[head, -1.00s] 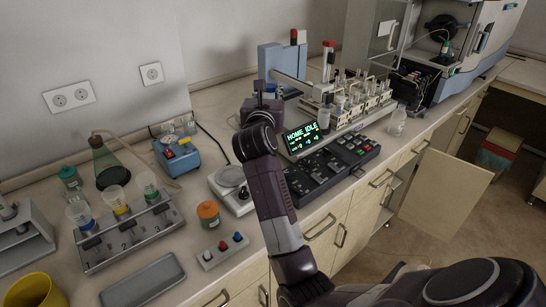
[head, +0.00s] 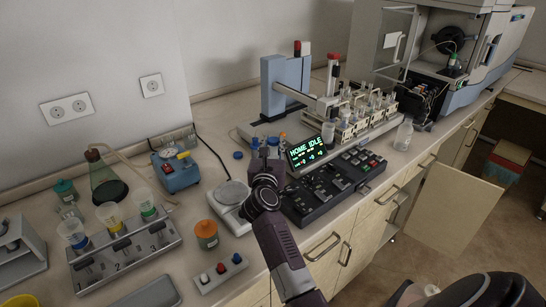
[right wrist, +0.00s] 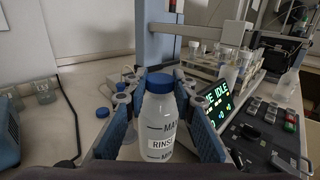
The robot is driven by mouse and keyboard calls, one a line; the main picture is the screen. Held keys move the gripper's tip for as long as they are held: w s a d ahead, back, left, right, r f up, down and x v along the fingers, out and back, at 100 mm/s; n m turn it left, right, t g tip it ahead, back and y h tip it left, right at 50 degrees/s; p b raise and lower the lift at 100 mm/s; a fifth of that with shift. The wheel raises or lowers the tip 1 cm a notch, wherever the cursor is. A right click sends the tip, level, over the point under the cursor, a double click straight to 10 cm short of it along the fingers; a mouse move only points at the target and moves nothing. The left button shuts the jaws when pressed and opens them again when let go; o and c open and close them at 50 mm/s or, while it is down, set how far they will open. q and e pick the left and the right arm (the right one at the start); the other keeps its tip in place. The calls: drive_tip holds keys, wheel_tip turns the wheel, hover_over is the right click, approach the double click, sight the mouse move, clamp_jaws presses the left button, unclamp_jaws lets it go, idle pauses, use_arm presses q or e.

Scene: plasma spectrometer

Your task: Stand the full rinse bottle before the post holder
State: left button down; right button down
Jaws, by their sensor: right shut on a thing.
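The rinse bottle (right wrist: 160,122) is white with a blue cap and marks reading RINSE, MAX and a partly covered MIN. In the right wrist view it stands upright between the two blue fingers of my right gripper (right wrist: 158,112), which is shut on it. In the head view my right gripper (head: 266,152) is over the bench, left of the display panel, and mostly hides the bottle. I cannot tell whether the bottle touches the bench or how full it is. I cannot clearly pick out the post holder. My left gripper is not in view.
The keypad console (head: 335,180) with its HOME IDLE display is close on the right. The autosampler with its racks (head: 355,125) stands behind. A loose blue cap (head: 238,155) lies nearby. Another pale bottle (head: 403,136) stands right.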

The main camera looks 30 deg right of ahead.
sight(273, 155)
wheel_tip(273, 155, down, 4)
drive_tip(key=shift+r+b, duration=0.1)
drive_tip(key=shift+b, duration=0.35)
drive_tip(key=shift+w+f, duration=0.1)
drive_tip(key=shift+f, duration=0.2)
drive_tip(key=c, duration=1.9)
unclamp_jaws()
drive_tip(key=shift+f, duration=0.1)
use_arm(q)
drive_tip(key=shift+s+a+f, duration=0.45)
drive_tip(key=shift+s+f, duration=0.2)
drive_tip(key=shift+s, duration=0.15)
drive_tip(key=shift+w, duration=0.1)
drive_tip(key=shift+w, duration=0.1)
